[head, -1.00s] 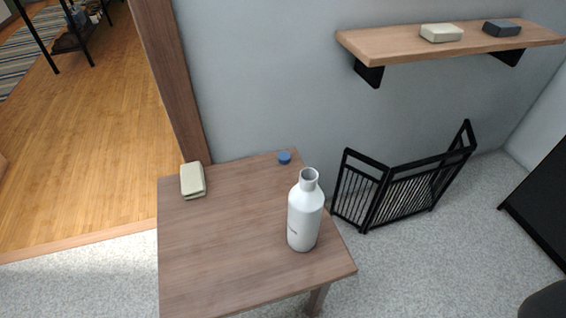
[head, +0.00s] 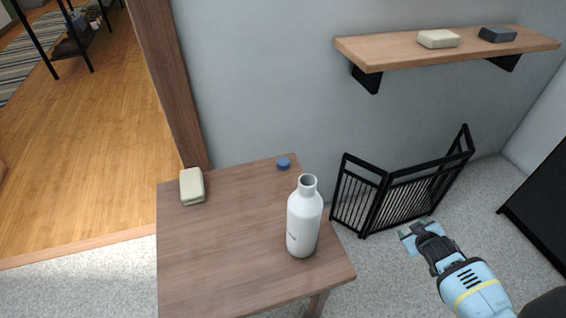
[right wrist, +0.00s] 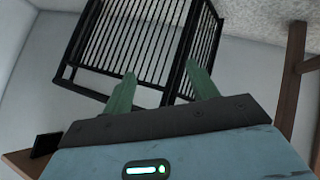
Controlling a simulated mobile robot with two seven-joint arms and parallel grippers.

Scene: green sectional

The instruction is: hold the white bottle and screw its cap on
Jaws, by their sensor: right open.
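The white bottle (head: 304,222) stands upright on the right part of the wooden table, its neck open with no cap on it. The small blue cap (head: 284,163) lies on the table's back edge, behind the bottle and apart from it. My right gripper (head: 412,236) is to the right of the table, off its edge and away from the bottle. In the right wrist view my right gripper (right wrist: 160,88) has its two green fingers apart with nothing between them. My left gripper is not in view.
The wooden table (head: 225,250) has a beige box-like item (head: 192,186) at its back left; its middle is clear. A black folding screen (head: 400,192) stands on the floor behind my right gripper. A wall shelf (head: 400,55) holds two small blocks.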

